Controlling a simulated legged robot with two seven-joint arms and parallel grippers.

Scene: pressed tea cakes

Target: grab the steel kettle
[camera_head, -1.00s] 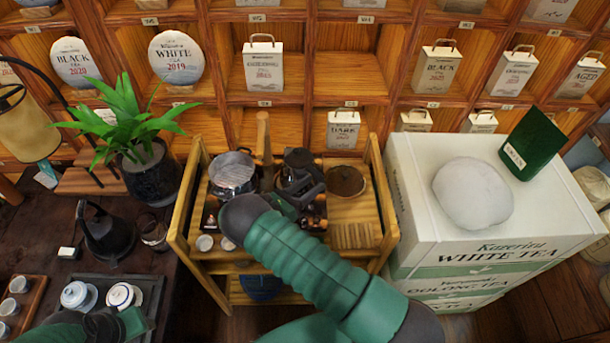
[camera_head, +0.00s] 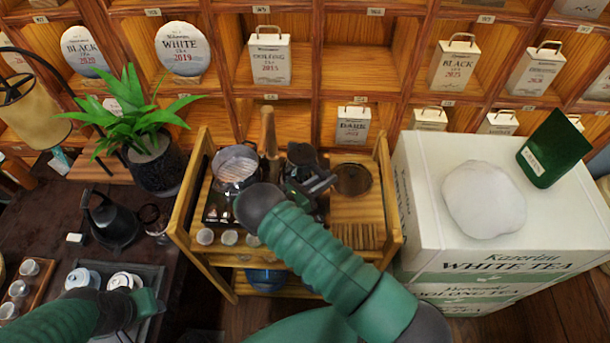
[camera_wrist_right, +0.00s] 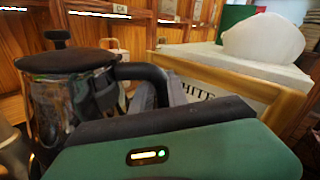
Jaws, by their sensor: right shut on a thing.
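The steel kettle (camera_wrist_right: 72,100) has a shiny body, a dark lid with a knob, and a black handle. It fills the left of the right wrist view. In the head view the kettle (camera_head: 302,160) is on the wooden cart, partly covered by my right gripper (camera_head: 318,188). My right gripper is shut on the kettle's black handle, which enters between the jaws in the wrist view. The kettle looks upright; I cannot tell whether its base touches the cart. My left gripper (camera_head: 150,302) is low at left, over the tea tray; its jaws are unclear.
A glass-topped pot (camera_head: 236,162) stands left of the kettle on the cart (camera_head: 360,210), and a dark round disc (camera_head: 352,179) lies right. Small cups (camera_head: 229,237) line the front. Tall white boxes (camera_head: 500,262) stand right; a black kettle (camera_head: 112,222) is on the left table.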

